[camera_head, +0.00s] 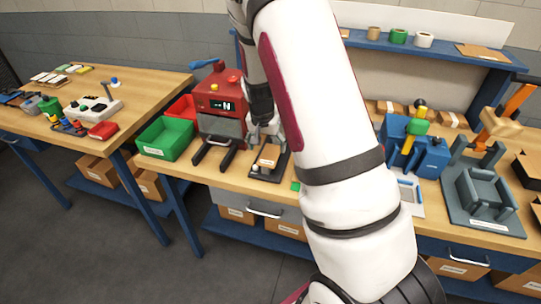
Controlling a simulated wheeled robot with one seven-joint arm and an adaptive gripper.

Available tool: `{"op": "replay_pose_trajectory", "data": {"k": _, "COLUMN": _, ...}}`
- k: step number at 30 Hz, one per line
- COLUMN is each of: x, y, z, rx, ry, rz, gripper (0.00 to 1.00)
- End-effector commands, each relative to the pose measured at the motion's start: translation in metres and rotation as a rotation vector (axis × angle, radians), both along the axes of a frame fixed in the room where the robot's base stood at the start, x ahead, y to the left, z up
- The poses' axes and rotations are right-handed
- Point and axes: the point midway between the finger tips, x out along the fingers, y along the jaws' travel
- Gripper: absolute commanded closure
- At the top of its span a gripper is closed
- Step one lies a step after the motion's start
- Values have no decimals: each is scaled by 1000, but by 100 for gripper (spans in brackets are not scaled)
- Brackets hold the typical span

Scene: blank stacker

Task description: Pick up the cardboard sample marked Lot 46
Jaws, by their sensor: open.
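A small tan cardboard piece (269,155) with a pale label sits on a dark stand (282,168) on the wooden bench; the label is too small to read, so I cannot tell if it is Lot 46. My gripper (265,138) is open, pointing down just above and behind this piece in the picture. I cannot tell whether its fingers touch it. My white arm hides the bench to the right of the stand.
Left of the stand is a red machine (222,105) with a display and dark forks. A green bin (166,138) and a red bin (181,107) stand further left. A blue device (415,147) and a grey fixture (484,190) are on the right.

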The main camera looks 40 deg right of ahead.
Motion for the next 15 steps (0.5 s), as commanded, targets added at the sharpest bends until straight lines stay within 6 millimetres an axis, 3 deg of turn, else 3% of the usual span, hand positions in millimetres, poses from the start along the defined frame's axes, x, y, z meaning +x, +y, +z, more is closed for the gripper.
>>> {"op": "replay_pose_trajectory", "data": {"k": 7, "x": 1, "y": -10, "z": -30, "rx": 0, "ry": 2, "rz": -2, "gripper": 27}}
{"op": "replay_pose_trajectory", "data": {"k": 15, "x": 3, "y": -10, "z": -34, "rx": 0, "ry": 0, "rz": -1, "gripper": 27}}
